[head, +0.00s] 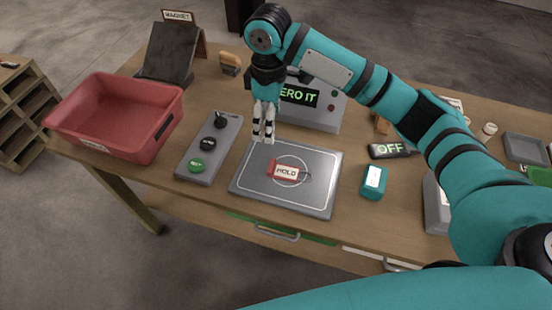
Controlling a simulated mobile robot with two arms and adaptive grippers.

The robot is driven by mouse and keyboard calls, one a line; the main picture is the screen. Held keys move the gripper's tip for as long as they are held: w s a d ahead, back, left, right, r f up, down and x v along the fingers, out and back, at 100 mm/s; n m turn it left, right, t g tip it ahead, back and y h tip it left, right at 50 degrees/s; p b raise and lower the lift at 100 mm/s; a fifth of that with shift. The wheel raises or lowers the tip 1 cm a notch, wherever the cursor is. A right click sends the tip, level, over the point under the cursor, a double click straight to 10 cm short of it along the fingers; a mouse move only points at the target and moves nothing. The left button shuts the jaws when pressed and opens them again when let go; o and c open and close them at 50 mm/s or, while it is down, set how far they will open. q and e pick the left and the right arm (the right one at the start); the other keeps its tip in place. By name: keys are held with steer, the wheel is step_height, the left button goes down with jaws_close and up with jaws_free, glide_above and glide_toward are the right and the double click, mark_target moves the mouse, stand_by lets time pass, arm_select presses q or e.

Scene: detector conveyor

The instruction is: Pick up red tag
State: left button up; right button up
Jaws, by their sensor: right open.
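The red tag (286,171), with a pale label reading HOLD, lies on the grey square plate (248,187), inside the ring drawn at its middle. My right gripper (263,140) points down above the plate's upper left edge, to the left of and behind the tag. It is open with nothing between its fingers, and it is apart from the tag. My left gripper is not in view.
A button panel (221,155) stands left of the plate, and a red bin (112,112) beyond it. A display box (318,112) is behind the plate.

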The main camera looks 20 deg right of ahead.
steer(key=p, duration=0.2)
glide_above(274, 166)
step_height(274, 166, down, 5)
steer(key=f, duration=0.5)
steer(key=shift+w+a+f, duration=0.1)
steer(key=shift+w+a, duration=0.05)
steer(key=shift+a, duration=0.05)
steer(key=shift+f+p, duration=0.3)
steer(key=shift+f, duration=0.5)
steer(key=f, duration=0.1)
steer(key=f+p, duration=0.2)
steer(key=shift+s+d+f, duration=0.1)
steer(key=shift+s+f, duration=0.15)
steer(key=shift+f, duration=0.45)
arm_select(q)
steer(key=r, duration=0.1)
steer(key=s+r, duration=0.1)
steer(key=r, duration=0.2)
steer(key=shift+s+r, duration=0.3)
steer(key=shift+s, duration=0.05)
arm_select(e)
steer(key=shift+f, duration=0.15)
